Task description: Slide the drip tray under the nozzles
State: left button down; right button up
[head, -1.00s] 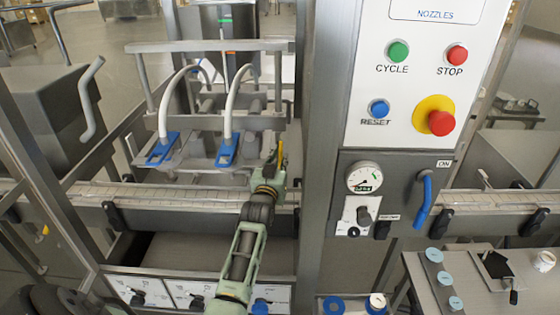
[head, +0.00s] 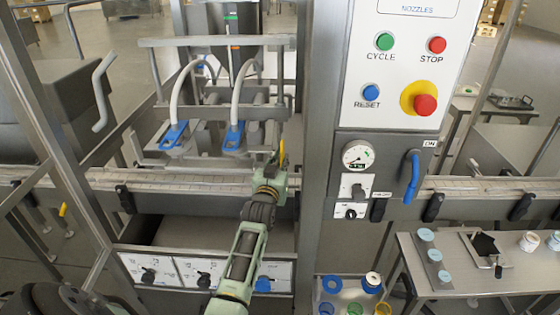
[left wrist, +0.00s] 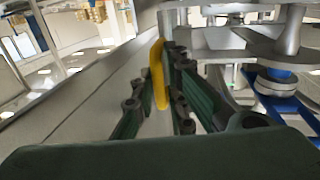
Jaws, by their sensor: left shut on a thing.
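My left gripper (head: 277,168) is shut on an upright yellow handle (head: 282,152), just right of the nozzles and above the conveyor's near side. In the left wrist view the yellow handle (left wrist: 158,75) stands between the green fingers (left wrist: 157,95). Two blue-tipped nozzles (head: 173,134) (head: 234,137) hang from white hoses left of the gripper. A flat grey tray-like surface (head: 150,160) shows below them. I cannot tell whether it is the drip tray or whether the yellow handle joins it. My right gripper is not in view.
The conveyor (head: 120,180) runs across in front. A control panel (head: 400,60) and a steel post (head: 315,130) stand close right of my left arm. A side table (head: 460,285) with blue-lidded items is at the lower right. A bin (head: 350,290) with coloured rings stands beside it.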

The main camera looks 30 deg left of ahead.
pick_arm(q)
jog(key=c, duration=1.8)
grip_release()
jog(key=shift+w+d, duration=0.3)
jog(key=shift+w, duration=0.05)
jog(key=v, duration=1.2)
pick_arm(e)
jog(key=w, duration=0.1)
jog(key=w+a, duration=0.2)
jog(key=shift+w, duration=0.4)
